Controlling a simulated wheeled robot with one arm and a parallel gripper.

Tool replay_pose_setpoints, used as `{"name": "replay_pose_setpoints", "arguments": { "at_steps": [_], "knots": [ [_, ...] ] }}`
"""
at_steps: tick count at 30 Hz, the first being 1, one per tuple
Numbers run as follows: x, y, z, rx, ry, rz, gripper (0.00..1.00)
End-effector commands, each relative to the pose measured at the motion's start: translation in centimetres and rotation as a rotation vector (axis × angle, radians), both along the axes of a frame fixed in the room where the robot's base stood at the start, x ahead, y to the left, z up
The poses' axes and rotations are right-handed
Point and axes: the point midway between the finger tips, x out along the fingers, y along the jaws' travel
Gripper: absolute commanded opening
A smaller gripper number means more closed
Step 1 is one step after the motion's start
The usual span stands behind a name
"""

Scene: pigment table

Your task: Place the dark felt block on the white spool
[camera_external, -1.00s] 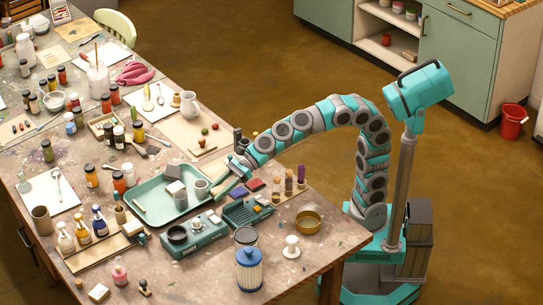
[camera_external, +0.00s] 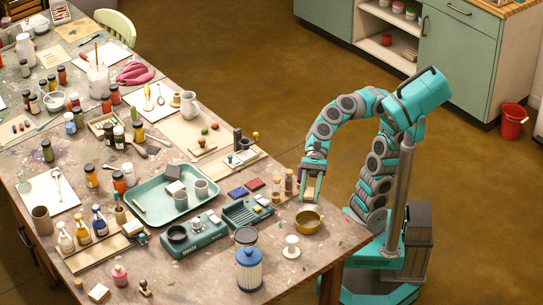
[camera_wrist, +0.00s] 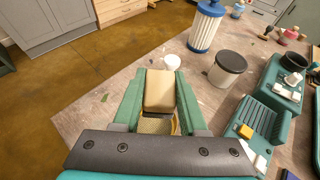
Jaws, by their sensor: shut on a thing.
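My gripper (camera_external: 309,198) is shut on a tan block (camera_wrist: 160,90), held above the brass bowl (camera_external: 308,222). In the wrist view the block lies between the two green fingers, with a dark strip at its near end; I cannot tell if that strip is felt. The white spool (camera_external: 291,248) stands upright on the table, in front of and left of the bowl, with its top clear. It also shows in the wrist view (camera_wrist: 172,62), beyond the block and apart from it. A dark-topped block (camera_external: 176,187) lies in the green tray.
The green tray (camera_external: 150,209) also holds cups. A dark-lidded jar (camera_external: 246,236) and a blue-and-white ribbed canister (camera_external: 250,270) stand left of the spool. Green devices (camera_external: 195,240) stand behind them. The table's right front corner is mostly bare.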

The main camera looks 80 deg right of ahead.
Motion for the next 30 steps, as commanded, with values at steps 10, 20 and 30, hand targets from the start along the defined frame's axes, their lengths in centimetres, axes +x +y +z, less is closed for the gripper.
{"name": "replay_pose_setpoints", "arguments": {
  "at_steps": [10, 20, 30],
  "knots": [
    [-3.5, 0.6, -0.2, 0.0, -0.006, 0.098, 0.0],
    [-0.2, 6.1, -0.9, -0.002, -0.006, 0.098, 0.0],
    [3.0, 11.4, -1.5, -0.001, -0.008, 0.095, 0.0]
  ]
}}
